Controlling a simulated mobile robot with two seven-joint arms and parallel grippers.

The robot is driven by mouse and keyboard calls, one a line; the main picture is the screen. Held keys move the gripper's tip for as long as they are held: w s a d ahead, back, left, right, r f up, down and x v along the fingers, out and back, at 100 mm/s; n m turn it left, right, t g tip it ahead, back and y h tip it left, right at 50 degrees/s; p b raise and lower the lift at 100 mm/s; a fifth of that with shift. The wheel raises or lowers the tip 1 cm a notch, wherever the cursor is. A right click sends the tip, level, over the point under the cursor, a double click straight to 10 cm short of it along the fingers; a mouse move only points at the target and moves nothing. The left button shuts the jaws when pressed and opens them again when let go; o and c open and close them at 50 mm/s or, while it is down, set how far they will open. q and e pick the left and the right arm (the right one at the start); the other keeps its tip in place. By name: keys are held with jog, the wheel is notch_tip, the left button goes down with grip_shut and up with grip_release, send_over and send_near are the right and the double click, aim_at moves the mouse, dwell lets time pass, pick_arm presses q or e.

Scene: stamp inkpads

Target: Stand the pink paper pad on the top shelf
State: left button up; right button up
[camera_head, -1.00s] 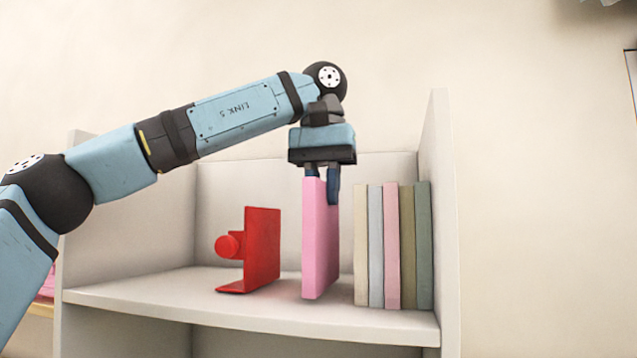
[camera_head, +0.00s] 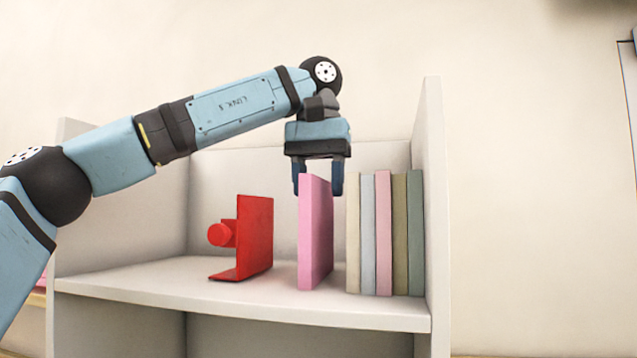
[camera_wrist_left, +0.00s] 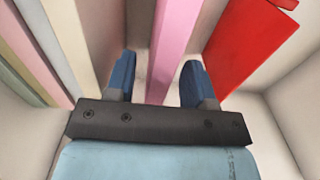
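The pink paper pad (camera_head: 315,232) stands upright on the top shelf (camera_head: 160,285), between a red bookend and a row of thin books, apart from both. My left gripper (camera_head: 319,190) is at the pad's top edge, its fingers spread wide on either side. In the left wrist view, the pad (camera_wrist_left: 172,50) shows between the two blue fingers of the left gripper (camera_wrist_left: 157,82), with a gap on each side. My right gripper is in neither view.
The red bookend (camera_head: 255,238) with a round knob stands left of the pad. Several upright books (camera_head: 384,235) stand to the right, against the shelf's right side wall (camera_head: 432,180). The shelf's left part is bare.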

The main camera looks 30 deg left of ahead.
pick_arm(q)
notch_tip(320, 180, up, 9)
jog(key=shift+s+d+f, duration=0.1)
jog(key=shift+d+f, duration=0.05)
jog(key=shift+f, duration=0.05)
jog(key=shift+r, duration=1.7)
